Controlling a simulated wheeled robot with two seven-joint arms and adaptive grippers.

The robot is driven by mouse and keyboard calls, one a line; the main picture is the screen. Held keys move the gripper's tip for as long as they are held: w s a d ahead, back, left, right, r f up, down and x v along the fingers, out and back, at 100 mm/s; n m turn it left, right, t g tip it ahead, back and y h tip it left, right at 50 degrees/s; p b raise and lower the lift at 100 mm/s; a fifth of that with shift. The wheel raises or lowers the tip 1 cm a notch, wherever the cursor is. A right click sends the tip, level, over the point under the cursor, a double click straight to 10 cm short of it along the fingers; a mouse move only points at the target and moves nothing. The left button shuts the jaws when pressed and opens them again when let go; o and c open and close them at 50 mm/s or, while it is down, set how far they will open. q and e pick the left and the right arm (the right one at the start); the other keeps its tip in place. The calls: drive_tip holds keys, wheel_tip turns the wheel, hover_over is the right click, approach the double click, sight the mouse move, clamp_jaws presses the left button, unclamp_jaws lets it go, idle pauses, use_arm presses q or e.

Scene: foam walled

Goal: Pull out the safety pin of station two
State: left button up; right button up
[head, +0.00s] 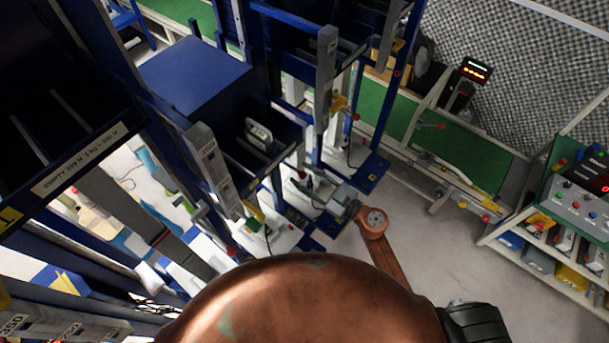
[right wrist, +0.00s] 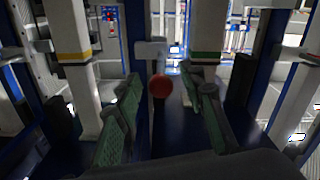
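My right gripper (head: 318,190) reaches in among the blue machine frames in the head view. In the right wrist view, its two green-padded fingers (right wrist: 168,90) are open and spread apart. A round red knob (right wrist: 160,86) shows in the gap between them, apart from both pads. It looks closer to the left finger. A pale bracket (right wrist: 151,52) stands just above it. I cannot tell whether the knob is level with the fingertips or beyond them. No station number is readable by the knob. My left gripper is not in view.
Pale posts with a yellow band (right wrist: 74,56) and a green band (right wrist: 205,54) flank the knob. Blue frames (head: 195,75) fill the left of the head view. A green-topped bench (head: 465,150) and a control panel (head: 585,200) stand right, beyond clear floor (head: 425,250).

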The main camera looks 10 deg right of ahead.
drive_tip(key=v, duration=1.2)
drive_tip(key=shift+w, duration=0.1)
